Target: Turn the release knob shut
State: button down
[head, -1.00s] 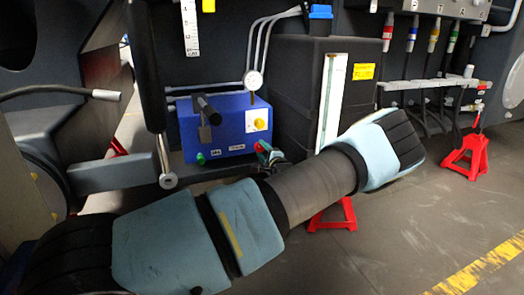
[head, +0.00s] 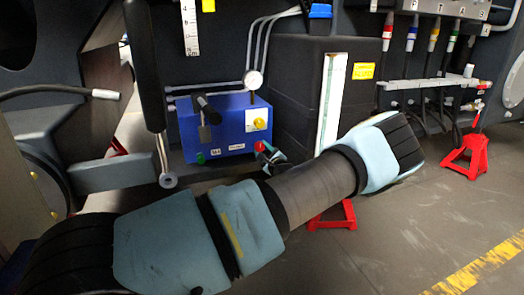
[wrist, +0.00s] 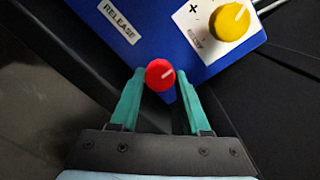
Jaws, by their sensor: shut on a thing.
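The red release knob (wrist: 159,75) sits at the lower edge of the blue box (wrist: 205,70), beside a RELEASE label (wrist: 118,22). Its white pointer line points to the upper right in the wrist view. My gripper (wrist: 160,77) has its two teal fingers on either side of the knob and is shut on it. In the head view the red knob (head: 260,146) shows at the front lower right of the blue box (head: 222,132), with my gripper (head: 264,151) at it; part of the fingers is hidden there.
A yellow knob (head: 260,124) on a white plate is just above the red one. A green knob (head: 201,158) is at the lower left of the box, and a black lever handle (head: 206,107) is above. A dark block (head: 295,100) stands right of it.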

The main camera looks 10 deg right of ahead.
jog(key=shift+f, duration=0.1)
jog(key=shift+c, duration=1.9)
grip_release()
jog(key=shift+s, duration=0.1)
jog(key=s+d+p, duration=0.1)
jog(key=s, duration=0.9)
jog(key=shift+s+d+p, duration=0.25)
jog(key=shift+d+p, duration=0.15)
jog(key=shift+s, duration=0.1)
